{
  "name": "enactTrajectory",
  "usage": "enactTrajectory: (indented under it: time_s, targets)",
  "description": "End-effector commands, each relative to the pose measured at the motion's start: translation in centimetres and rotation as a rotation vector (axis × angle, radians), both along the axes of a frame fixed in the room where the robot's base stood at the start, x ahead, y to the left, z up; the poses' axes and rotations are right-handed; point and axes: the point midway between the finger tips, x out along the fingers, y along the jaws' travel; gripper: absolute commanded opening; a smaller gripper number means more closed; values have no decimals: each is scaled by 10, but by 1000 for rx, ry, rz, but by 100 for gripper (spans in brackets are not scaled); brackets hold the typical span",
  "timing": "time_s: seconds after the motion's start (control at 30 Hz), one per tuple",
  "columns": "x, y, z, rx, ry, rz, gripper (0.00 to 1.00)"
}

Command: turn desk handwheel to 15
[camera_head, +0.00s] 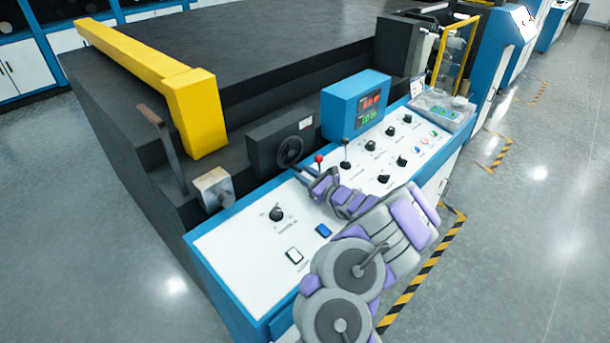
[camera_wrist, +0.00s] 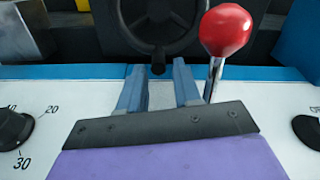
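The desk handwheel (camera_head: 290,152) is a black wheel on the front of a dark box at the back of the desk. In the wrist view the handwheel (camera_wrist: 160,18) is at the top, partly cut off, with a small dark handle (camera_wrist: 158,62) at its lower rim. My gripper (camera_wrist: 158,75) is open, its two blue-grey fingers apart. The handle appears between and just beyond the fingertips; I see no contact. In the head view my gripper (camera_head: 306,178) is just below the wheel. No readable wheel setting shows.
A red-knobbed lever (camera_wrist: 225,32) stands close to the right finger; the head view also shows its red knob (camera_head: 319,158). A dial marked 20 and 30 (camera_wrist: 12,130) is at left. A blue display box (camera_head: 356,105) and several knobs stand to the right.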

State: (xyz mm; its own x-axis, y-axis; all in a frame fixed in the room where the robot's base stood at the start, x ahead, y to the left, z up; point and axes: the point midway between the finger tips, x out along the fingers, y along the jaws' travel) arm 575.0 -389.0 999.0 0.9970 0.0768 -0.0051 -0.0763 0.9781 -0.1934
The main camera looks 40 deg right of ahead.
Motion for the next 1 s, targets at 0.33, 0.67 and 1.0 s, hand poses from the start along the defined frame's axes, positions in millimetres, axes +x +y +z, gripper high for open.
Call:
enactTrajectory:
  time_s: [0.33, 0.67, 1.0]
  targets:
    - [0, 0, 2, -1, -3, 0, 43]
    - [-1, 5, 3, 103, 5, 0, 43]
    - [3, 14, 10, 237, 0, 10, 43]
